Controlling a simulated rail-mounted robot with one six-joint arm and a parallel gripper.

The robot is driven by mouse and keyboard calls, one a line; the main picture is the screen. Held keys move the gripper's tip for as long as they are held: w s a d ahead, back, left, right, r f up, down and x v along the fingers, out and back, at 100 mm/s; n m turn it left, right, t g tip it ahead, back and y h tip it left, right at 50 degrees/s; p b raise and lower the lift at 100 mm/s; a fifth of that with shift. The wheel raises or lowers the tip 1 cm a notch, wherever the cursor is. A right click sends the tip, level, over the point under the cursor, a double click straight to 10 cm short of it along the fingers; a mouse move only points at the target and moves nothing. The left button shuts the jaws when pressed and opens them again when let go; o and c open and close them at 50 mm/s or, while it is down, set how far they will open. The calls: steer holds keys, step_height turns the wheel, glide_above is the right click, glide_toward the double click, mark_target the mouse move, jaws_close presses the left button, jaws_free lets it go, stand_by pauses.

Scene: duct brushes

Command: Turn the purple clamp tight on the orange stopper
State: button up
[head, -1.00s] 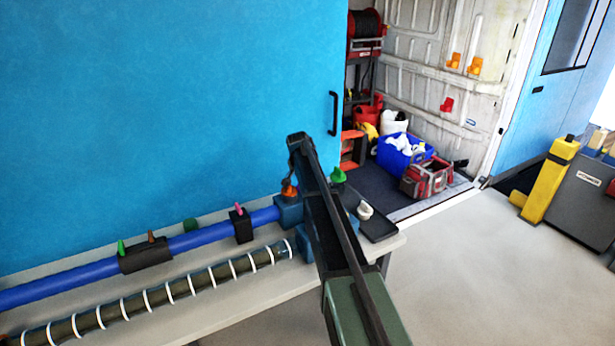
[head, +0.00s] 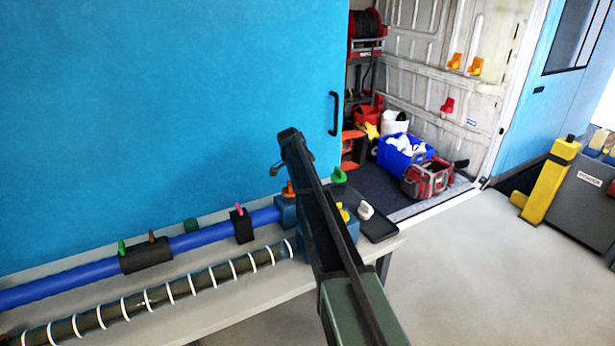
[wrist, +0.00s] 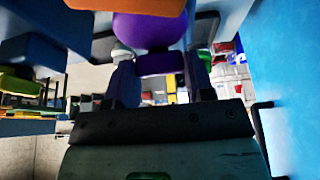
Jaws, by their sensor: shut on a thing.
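In the wrist view, a purple clamp (wrist: 160,62) sits between the two fingers of my gripper (wrist: 160,78), which is shut on it. A larger rounded purple part (wrist: 150,30) shows just above it. An orange surface (wrist: 125,4) fills the top edge of that view, close to the purple part. In the head view, an orange stopper (head: 289,188) stands upright on the blue box (head: 285,212) at the end of the blue pipe, just left of my arm.
A green stopper (head: 339,175) and a white knob (head: 365,210) stand right of my arm. A pink peg (head: 239,208) sits on a black block along the blue pipe (head: 195,239). A ribbed hose (head: 200,280) lies along the bench front. The blue wall (head: 170,100) stands behind.

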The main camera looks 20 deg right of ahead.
stand_by(0.4)
steer(key=o, duration=0.9)
steer(key=p+v, duration=1)
steer(key=v, duration=0.1)
